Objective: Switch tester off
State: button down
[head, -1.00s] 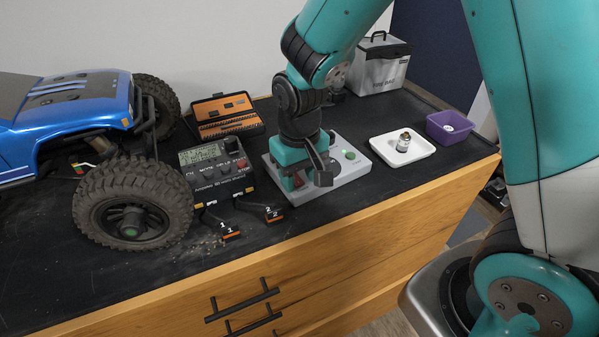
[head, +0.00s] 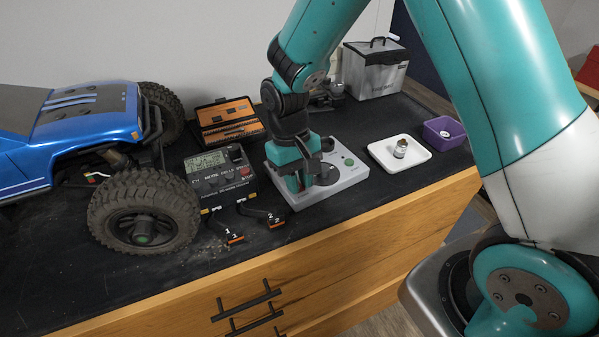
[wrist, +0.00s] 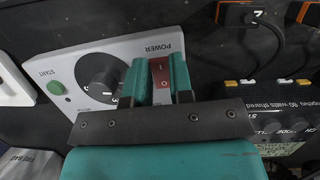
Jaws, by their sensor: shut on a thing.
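The tester (head: 352,176) is a pale grey box in the middle of the bench, right of the black charger. In the wrist view its panel (wrist: 112,48) shows a green START button (wrist: 57,87), a black dial (wrist: 97,75) and a red rocker switch (wrist: 160,72) beside the word POWER. My gripper (head: 304,182) points down at the left part of the tester. In the wrist view my gripper's two teal fingers (wrist: 158,84) stand on either side of the red switch, shut on it. In the head view my gripper hides the switch. The START button (head: 349,162) looks dark green, unlit.
The charger (head: 220,175) with lit screen and two numbered leads stands close on the left, beside the blue crawler (head: 85,125). An orange tool case (head: 228,120) lies behind. A white tray (head: 379,153) with a small metal part, a purple bin (head: 443,141) and a grey box (head: 372,75) are right.

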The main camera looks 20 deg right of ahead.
jog(key=c, duration=1)
grip_release()
jog(key=b+v, duration=0.4)
jog(key=v, duration=1.3)
jog(key=shift+r, duration=0.2)
jog(key=s+a+f+n+t+y+b, duration=0.1)
jog(key=s+a+f+n+y+b, duration=0.1)
jog(key=s, duration=0.9)
jog(key=s+a+f+n+t+y+b, duration=0.2)
jog(key=s+f+n+b, duration=0.1)
jog(key=s, duration=0.8)
jog(key=shift+f+n+y, duration=0.3)
jog(key=shift+f+n, duration=0.1)
jog(key=shift+f, duration=0.35)
